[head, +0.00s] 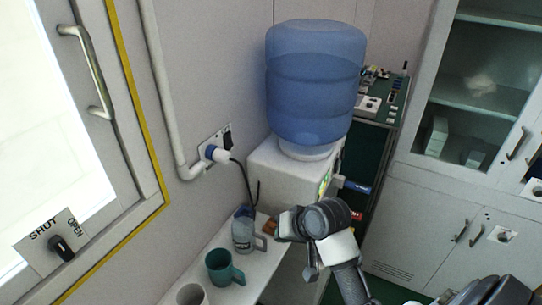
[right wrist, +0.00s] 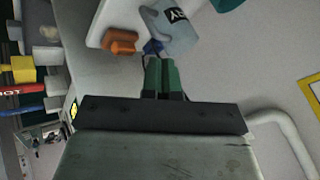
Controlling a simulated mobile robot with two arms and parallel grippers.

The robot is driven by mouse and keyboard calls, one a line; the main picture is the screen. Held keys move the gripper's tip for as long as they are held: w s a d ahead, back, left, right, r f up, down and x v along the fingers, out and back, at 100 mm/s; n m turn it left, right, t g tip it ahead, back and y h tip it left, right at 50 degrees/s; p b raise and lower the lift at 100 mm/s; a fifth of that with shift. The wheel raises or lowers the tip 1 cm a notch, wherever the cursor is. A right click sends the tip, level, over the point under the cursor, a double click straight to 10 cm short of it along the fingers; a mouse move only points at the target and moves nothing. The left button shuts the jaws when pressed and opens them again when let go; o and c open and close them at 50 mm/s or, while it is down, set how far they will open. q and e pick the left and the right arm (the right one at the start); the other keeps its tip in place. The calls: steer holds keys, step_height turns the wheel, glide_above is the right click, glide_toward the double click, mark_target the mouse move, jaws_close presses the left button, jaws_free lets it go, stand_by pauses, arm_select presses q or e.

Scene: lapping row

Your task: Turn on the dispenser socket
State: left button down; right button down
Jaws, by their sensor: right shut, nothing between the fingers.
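The dispenser socket (head: 214,146) is a plate on the grey wall, left of the water dispenser (head: 283,166). A white and blue plug (head: 216,153) sits in it with a dark cable, and a black switch (head: 228,138) is beside the plug. I cannot tell the switch's position. My right gripper (head: 283,226) is in front of the dispenser, below and right of the socket and apart from it. In the right wrist view its green fingers (right wrist: 165,62) are together and empty, pointing toward a clear jug (right wrist: 178,22). The socket is not visible there. My left gripper is not in view.
A white shelf (head: 225,291) holds the jug (head: 242,235), a teal mug (head: 223,268), a pale mug (head: 190,294) and an orange block (right wrist: 121,41). A wall pipe (head: 166,100) runs to the socket. Blue (head: 356,187) and red taps (right wrist: 20,88) stick out from the dispenser.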

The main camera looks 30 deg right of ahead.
steer(key=s+a+f+n+g+h, duration=0.1)
steer(key=s+a+f+n+g, duration=0.15)
steer(key=s+f, duration=0.45)
steer(key=s+a+f+n+g+h, duration=0.1)
steer(key=s+a+f+n, duration=0.35)
steer(key=s, duration=0.55)
steer(key=s+f+g, duration=0.1)
steer(key=s+f, duration=0.2)
steer(key=f, duration=1)
steer(key=s+f+g, duration=0.1)
steer(key=s+f, duration=0.3)
steer(key=f, duration=0.9)
steer(key=s+d+f+b, duration=0.1)
steer(key=s+d+f, duration=0.2)
steer(key=s+f, duration=0.8)
steer(key=shift+s+f+n+h, duration=0.25)
steer(key=shift+s+n+h, duration=0.15)
steer(key=shift+s, duration=0.55)
steer(key=shift+g, duration=0.25)
